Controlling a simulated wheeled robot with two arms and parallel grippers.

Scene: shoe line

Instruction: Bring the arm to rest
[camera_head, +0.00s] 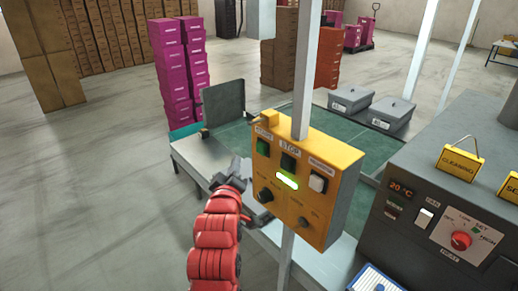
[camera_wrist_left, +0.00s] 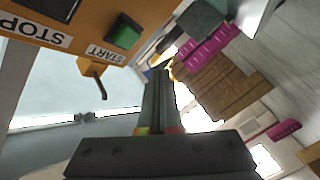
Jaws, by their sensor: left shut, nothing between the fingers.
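My left arm is red and comes up from the bottom of the head view. Its dark left gripper (camera_head: 237,168) is shut and empty, just left of the yellow control box (camera_head: 343,190). In the left wrist view the closed fingers (camera_wrist_left: 160,80) point ahead, beside the box's green START button (camera_wrist_left: 124,36) and a small dark hook (camera_wrist_left: 98,82). No gap shows between the fingers and nothing is in them. I cannot tell whether the gripper touches the box. My right gripper is not in view.
The box hangs on a pale post (camera_head: 307,70) and has a lit green lamp (camera_head: 287,181). A dark machine (camera_head: 400,235) with dials stands at right. Grey lidded bins (camera_head: 390,112) stand behind the box. Magenta boxes (camera_head: 172,65) are stacked at back left. The floor at left is clear.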

